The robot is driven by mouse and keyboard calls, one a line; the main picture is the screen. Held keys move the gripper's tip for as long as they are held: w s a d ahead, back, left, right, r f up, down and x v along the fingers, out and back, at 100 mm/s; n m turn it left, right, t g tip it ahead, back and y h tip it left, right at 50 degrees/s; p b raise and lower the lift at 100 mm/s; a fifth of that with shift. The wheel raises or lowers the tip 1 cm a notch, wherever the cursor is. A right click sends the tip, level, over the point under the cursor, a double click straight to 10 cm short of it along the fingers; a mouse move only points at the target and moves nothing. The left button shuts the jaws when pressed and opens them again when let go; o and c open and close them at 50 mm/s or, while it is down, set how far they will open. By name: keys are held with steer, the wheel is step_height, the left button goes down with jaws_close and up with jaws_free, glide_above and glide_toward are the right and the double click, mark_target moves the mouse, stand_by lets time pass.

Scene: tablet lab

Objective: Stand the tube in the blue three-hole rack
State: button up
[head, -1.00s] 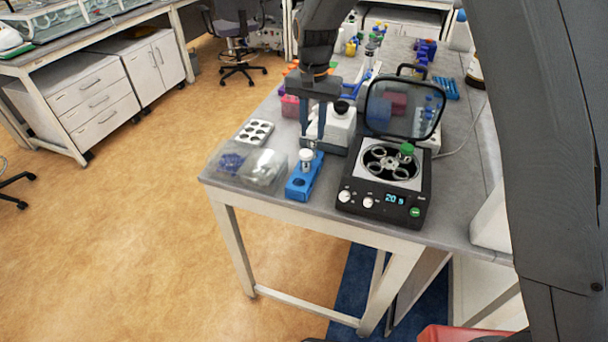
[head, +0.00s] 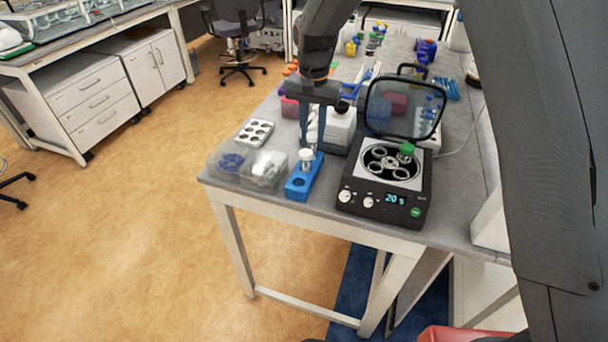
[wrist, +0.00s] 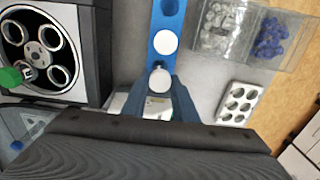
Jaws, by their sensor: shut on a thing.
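The blue rack (head: 298,187) stands near the table's front edge; it also shows in the wrist view (wrist: 168,22). A white-capped tube (head: 306,156) stands upright in it; its flat white cap shows in the wrist view (wrist: 166,42). My gripper (wrist: 159,86) is shut on the tube (wrist: 159,77), which has a pale top and a yellowish label. The held tube is beyond the capped one, at the rack's far end. In the head view my gripper (head: 312,140) is close behind the white cap. The held tube's lower end is hidden, so I cannot tell whether it is in a hole.
An open-lidded centrifuge (head: 384,185) with a green-capped tube stands right of the rack. A clear two-part bin (head: 246,168) and a white six-hole block (head: 254,132) are on the left.

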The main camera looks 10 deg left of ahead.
steer(key=shift+f, duration=0.7)
steer(key=o, duration=0.9)
steer(key=shift+r+b, duration=0.1)
steer(key=shift+b, duration=0.2)
